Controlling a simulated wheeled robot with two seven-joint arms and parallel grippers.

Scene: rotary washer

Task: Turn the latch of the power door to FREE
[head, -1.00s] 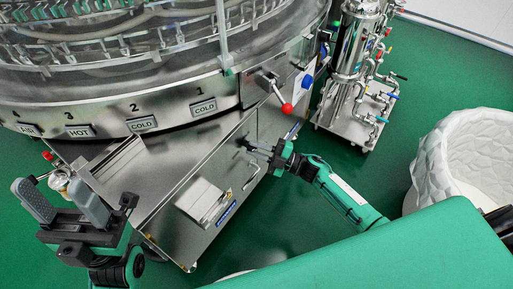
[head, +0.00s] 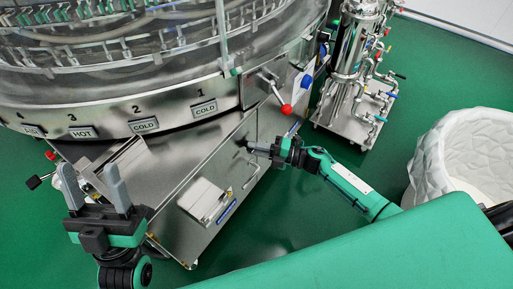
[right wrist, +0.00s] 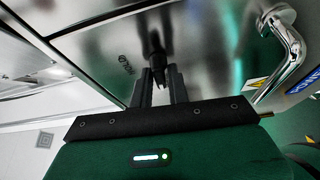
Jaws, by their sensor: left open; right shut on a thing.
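The power door (head: 228,165) is a steel panel on the washer's front cabinet. It looks closed. In the right wrist view, the small dark latch (right wrist: 157,62) stands out from the steel panel. My right gripper (right wrist: 158,78) is shut on it, with one finger on each side. In the head view, my right gripper (head: 252,148) is at the door's upper right and hides the latch. My left gripper (head: 92,178) is open and empty, left of the cabinet.
A bent steel handle (right wrist: 290,55) is right of the latch. A red-knobbed lever (head: 286,109) is above my right arm. A steel box (head: 204,199) juts from the cabinet front. A piped filter unit (head: 355,75) and a white bin (head: 475,150) stand right. Green floor between is clear.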

